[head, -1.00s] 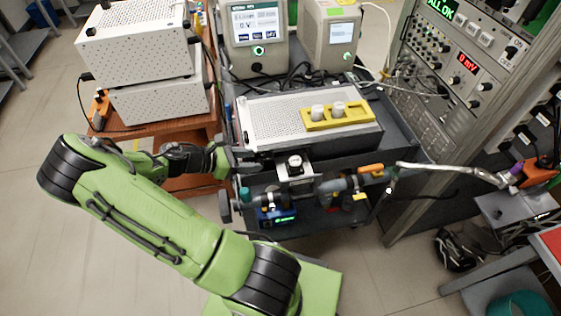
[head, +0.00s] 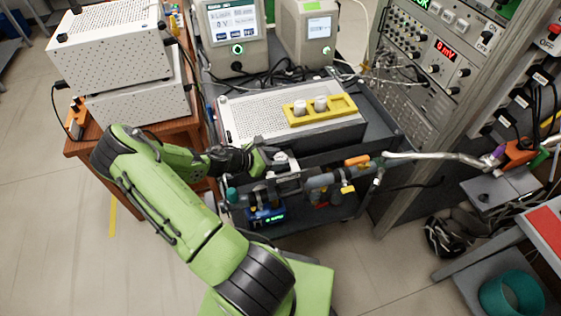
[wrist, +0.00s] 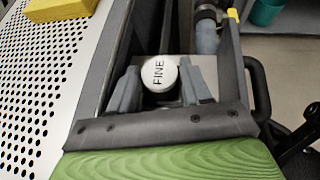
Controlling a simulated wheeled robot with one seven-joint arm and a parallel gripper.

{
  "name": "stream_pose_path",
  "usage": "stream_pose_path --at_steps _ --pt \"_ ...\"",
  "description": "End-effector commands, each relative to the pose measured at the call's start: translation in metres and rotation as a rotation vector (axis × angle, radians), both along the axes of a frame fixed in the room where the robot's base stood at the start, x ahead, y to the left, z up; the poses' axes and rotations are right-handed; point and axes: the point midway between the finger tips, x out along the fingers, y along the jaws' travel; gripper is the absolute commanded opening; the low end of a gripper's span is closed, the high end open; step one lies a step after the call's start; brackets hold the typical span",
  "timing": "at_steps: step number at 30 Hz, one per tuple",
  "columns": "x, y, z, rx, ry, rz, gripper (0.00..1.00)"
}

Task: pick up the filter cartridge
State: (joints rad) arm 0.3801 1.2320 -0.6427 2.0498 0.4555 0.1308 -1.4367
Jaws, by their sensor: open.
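A white filter cartridge (wrist: 160,72) with "FINE" on its round top stands in a holder at the front of the cart. It also shows in the head view (head: 281,157), small and partly covered by my gripper. My gripper (wrist: 158,88) is open, with one grey finger on each side of the cartridge in the wrist view. I cannot tell whether the fingers touch it.
The perforated metal box (head: 245,120) is beside my gripper. Grey pipework with valves (head: 320,182) runs to the right of the holder. An instrument rack (head: 410,125) stands at the right. White perforated boxes (head: 115,45) are stacked at the left.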

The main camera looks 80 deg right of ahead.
Motion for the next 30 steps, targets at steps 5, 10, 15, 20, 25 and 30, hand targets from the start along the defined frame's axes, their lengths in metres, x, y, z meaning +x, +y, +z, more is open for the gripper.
stream_pose_path --at_steps 5,10,15,20,25,30 --pt "0.000 0.000 0.000 0.000 0.000 0.000 0.27" --pt "0.000 0.000 0.000 0.000 0.000 0.000 0.11" --pt "0.001 0.000 0.003 0.000 0.000 0.000 0.10" --pt "0.002 0.000 0.035 -0.002 -0.005 0.001 0.10" --pt "0.001 0.000 0.078 -0.002 -0.004 0.000 0.10" --pt "0.001 0.001 0.099 0.001 0.000 0.000 0.10"
